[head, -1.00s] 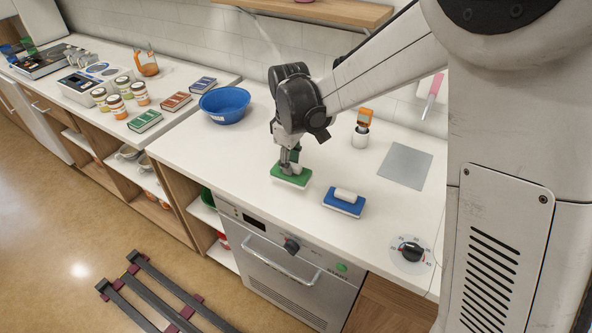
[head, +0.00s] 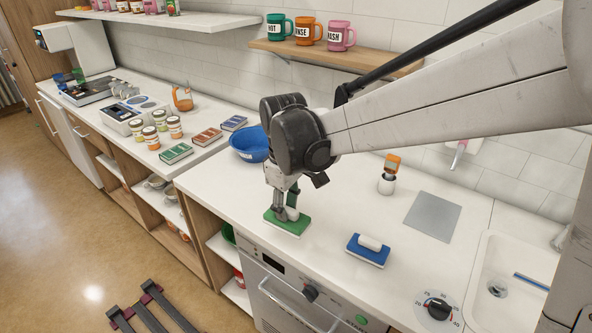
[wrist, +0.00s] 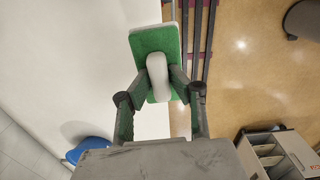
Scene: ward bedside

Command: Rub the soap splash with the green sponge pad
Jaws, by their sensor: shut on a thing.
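The green sponge pad (head: 284,225) has a white grip on top, which shows in the wrist view (wrist: 158,77). My gripper (head: 285,212) is shut on that grip. The pad is at the front edge of the white counter (head: 330,215); whether it touches the surface I cannot tell. In the wrist view the pad's green face (wrist: 143,42) overlaps the counter edge, with the floor beside it. I cannot make out a soap splash in either view; my arm and the pad hide part of the counter.
A blue pad (head: 368,252) with a white grip lies to the right. A blue bowl (head: 246,146) stands behind my gripper. Mugs stand on a wall shelf (head: 350,60).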

